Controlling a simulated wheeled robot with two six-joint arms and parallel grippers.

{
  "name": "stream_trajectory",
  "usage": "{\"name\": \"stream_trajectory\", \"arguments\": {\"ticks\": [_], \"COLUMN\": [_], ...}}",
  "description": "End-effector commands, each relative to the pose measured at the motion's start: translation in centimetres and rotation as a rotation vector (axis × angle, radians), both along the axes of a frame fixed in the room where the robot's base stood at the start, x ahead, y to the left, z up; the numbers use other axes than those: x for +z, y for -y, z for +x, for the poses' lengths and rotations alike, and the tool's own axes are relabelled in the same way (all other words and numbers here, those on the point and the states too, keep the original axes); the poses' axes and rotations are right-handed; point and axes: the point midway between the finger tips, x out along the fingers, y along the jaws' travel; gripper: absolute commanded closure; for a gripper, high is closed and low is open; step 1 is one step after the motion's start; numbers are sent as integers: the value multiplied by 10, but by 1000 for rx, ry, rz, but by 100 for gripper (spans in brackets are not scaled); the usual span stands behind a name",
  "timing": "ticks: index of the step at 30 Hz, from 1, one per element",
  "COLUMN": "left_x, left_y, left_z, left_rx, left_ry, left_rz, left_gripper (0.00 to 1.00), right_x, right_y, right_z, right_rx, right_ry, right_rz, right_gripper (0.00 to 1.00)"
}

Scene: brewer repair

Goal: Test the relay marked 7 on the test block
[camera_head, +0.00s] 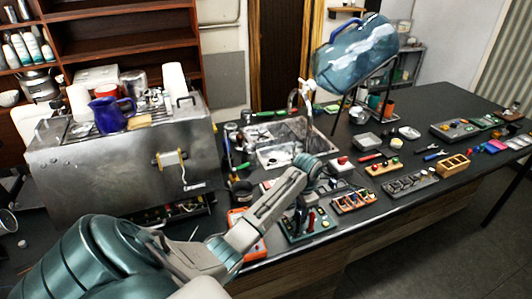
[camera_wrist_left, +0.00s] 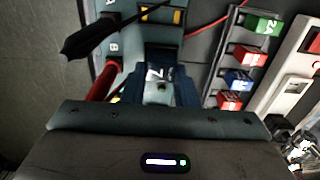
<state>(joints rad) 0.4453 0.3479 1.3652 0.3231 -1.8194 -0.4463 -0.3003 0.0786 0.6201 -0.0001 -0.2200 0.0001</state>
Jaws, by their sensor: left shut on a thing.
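The relay marked 7 (camera_wrist_left: 154,73) is dark blue with a white 7 and shows in the middle of the left wrist view. My left gripper (camera_wrist_left: 160,90) is shut on it. The relay is at the teal test block (camera_wrist_left: 122,72), which has the letters A and B along its left side; its seating depth is hidden. A red probe (camera_wrist_left: 97,82) and a black probe (camera_wrist_left: 100,37) stand at the block's left side. In the head view my left gripper (camera_head: 302,208) points down over the test block (camera_head: 318,225). My right gripper is not in view.
An orange meter (camera_head: 246,234) lies left of the block. A rack (camera_wrist_left: 228,62) with green, red and blue relays stands right of the block. A steel brewer (camera_head: 120,165) stands at the left, and a blue water bottle (camera_head: 355,55) on a stand behind.

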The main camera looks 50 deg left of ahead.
Motion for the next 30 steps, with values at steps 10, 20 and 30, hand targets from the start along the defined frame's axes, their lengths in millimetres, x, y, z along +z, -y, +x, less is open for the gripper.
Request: {"name": "stream_trajectory", "arguments": {"ticks": [10,20,30], "left_x": [1,0,13], "left_y": [0,0,-4], "left_z": [0,0,6], "left_rx": [0,0,2], "left_ry": [1,0,2], "left_rz": [1,0,0], "left_gripper": [96,48,48], "right_x": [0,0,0], "right_y": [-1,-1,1], "right_z": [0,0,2], "right_rx": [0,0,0], "right_ry": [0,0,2], "right_rz": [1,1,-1], "right_gripper": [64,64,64]}}
